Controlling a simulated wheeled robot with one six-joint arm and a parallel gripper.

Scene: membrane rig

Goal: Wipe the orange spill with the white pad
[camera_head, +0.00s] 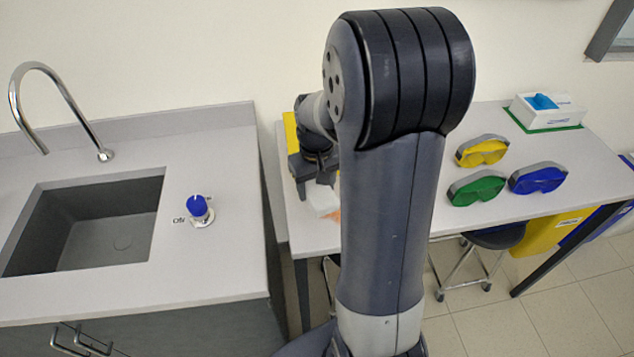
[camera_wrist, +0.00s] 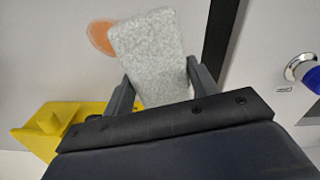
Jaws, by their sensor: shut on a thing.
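My gripper (camera_wrist: 160,88) is shut on the white pad (camera_wrist: 150,50), which lies between its two fingers in the wrist view. In the head view the pad (camera_head: 322,199) shows below my gripper (camera_head: 312,182), over the left end of the table. The orange spill (camera_wrist: 99,36) is a rounded patch on the pale tabletop, right beside the pad in the wrist view and partly covered by it. In the head view only a small part of the spill (camera_head: 335,215) shows; my arm hides the rest. I cannot tell whether the pad touches the tabletop.
A yellow object (camera_wrist: 50,125) stands near my gripper. Yellow goggles (camera_head: 482,151), green goggles (camera_head: 476,189) and blue goggles (camera_head: 538,179) lie on the table's right half. A white box (camera_head: 545,113) is behind them. A sink counter (camera_head: 230,250) stands left, across a narrow gap.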

